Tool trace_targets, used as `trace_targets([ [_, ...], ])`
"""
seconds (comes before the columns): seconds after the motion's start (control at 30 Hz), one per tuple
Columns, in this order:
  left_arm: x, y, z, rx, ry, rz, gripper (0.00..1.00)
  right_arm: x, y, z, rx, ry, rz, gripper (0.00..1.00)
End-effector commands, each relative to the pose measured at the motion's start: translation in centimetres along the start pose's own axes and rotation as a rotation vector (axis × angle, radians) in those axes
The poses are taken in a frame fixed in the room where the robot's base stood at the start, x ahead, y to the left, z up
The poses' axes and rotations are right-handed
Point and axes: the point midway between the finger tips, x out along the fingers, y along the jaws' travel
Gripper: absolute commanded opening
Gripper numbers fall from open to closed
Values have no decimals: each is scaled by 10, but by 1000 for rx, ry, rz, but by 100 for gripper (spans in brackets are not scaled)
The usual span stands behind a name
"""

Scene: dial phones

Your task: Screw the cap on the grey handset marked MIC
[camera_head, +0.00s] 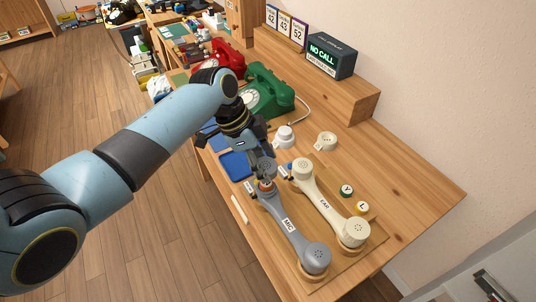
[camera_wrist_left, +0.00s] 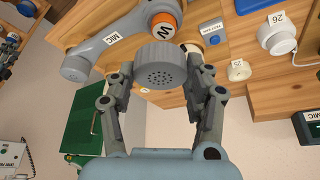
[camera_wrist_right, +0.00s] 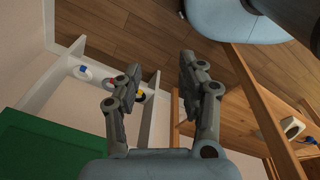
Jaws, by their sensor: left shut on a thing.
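The grey handset marked MIC (camera_head: 287,224) lies on a wooden board on the bench; it also shows in the left wrist view (camera_wrist_left: 113,39). Its lower end has a grey perforated head (camera_head: 316,257). At its upper end sits an orange piece lettered M (camera_wrist_left: 165,27), seen in the head view as a little orange. My left gripper (camera_wrist_left: 160,74) is shut on the grey perforated cap (camera_wrist_left: 161,66), held beside the orange piece and seemingly just above it. I cannot tell whether they touch. My right gripper (camera_wrist_right: 157,88) is open and empty, away from the handset.
The cream EAR handset (camera_head: 325,203) lies right beside the grey one.

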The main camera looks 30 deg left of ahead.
Motion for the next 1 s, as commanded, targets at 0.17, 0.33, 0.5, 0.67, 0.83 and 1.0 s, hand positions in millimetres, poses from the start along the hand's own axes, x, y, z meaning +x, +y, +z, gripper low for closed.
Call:
trace_targets([
  [0.17, 16, 0, 6, 0, 1, -1, 32, 16, -3, 33, -1, -46, -2, 40],
  [0.33, 32, 0, 13, 0, 0, -1, 32, 34, -4, 21, -1, -25, -2, 40],
  [0.5, 44, 0, 18, 0, 0, -1, 32, 48, -5, -4, 1, 16, -1, 40],
  [0.67, 48, 0, 19, 0, 0, -1, 32, 52, -5, -2, 1, 13, -1, 40],
  [0.83, 46, 0, 19, 0, 0, -1, 32, 50, -3, 9, -1, -4, 1, 40],
  [1.0, 46, 0, 19, 0, 0, -1, 32, 50, -2, 19, -2, -18, 2, 40],
])
